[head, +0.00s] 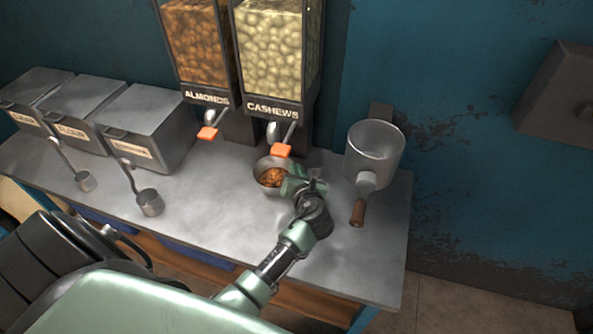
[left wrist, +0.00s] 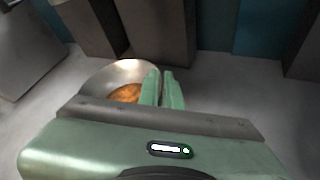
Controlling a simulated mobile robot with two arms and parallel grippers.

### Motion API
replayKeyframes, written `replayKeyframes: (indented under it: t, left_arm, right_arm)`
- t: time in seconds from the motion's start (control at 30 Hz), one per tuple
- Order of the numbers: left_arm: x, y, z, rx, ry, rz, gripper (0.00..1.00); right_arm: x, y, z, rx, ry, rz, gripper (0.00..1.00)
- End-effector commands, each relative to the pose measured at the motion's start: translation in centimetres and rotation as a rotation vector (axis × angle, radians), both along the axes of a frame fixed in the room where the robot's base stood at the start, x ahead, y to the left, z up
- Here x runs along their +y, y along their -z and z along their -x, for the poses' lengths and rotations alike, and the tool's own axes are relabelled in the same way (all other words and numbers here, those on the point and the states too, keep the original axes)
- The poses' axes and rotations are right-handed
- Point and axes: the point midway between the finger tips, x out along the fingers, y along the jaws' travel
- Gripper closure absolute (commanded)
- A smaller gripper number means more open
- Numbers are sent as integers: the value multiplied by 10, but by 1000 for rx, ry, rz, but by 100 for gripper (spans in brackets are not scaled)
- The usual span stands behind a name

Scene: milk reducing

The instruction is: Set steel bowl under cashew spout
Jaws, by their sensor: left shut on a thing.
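The steel bowl (head: 262,163) sits on the grey counter below the orange-tipped cashew spout (head: 282,148), with brown nuts inside. My left gripper (head: 298,184) is shut on the bowl's near right rim. In the left wrist view the green fingers (left wrist: 163,88) are close together at the right edge of the bowl (left wrist: 103,76). The cashew dispenser (head: 275,45) is full of pale nuts and labelled CASHEWS. Part of the bowl is hidden behind the fingers. My right gripper is not in view.
The almond dispenser (head: 195,40) stands left of the cashews. Lidded bins (head: 145,125) and two scoops (head: 150,202) are on the left. The counter (head: 215,190) is clear in front of the almond dispenser.

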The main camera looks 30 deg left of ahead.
Motion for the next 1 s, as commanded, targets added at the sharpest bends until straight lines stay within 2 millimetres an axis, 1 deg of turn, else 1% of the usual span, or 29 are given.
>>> replayKeyframes:
  t: [0.17,0.2,0.23,0.27,0.6,0.67,0.77,1.0]
  left_arm:
    - [0,1,0,-1,0,-2,100]
    - [0,1,0,0,0,0,84]
    - [0,1,0,0,0,0,75]
    - [0,1,0,0,0,0,73]
    - [0,-1,0,0,0,0,73]
    - [-4,-3,4,0,0,0,73]
    - [-13,-8,14,-1,2,1,73]
    - [-45,-27,50,1,1,1,73]
  right_arm:
    - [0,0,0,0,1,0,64]
    - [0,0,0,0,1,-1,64]
    - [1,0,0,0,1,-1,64]
    - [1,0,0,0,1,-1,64]
    - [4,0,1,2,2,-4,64]
    - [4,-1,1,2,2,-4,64]
    - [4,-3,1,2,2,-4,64]
    - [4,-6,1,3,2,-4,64]
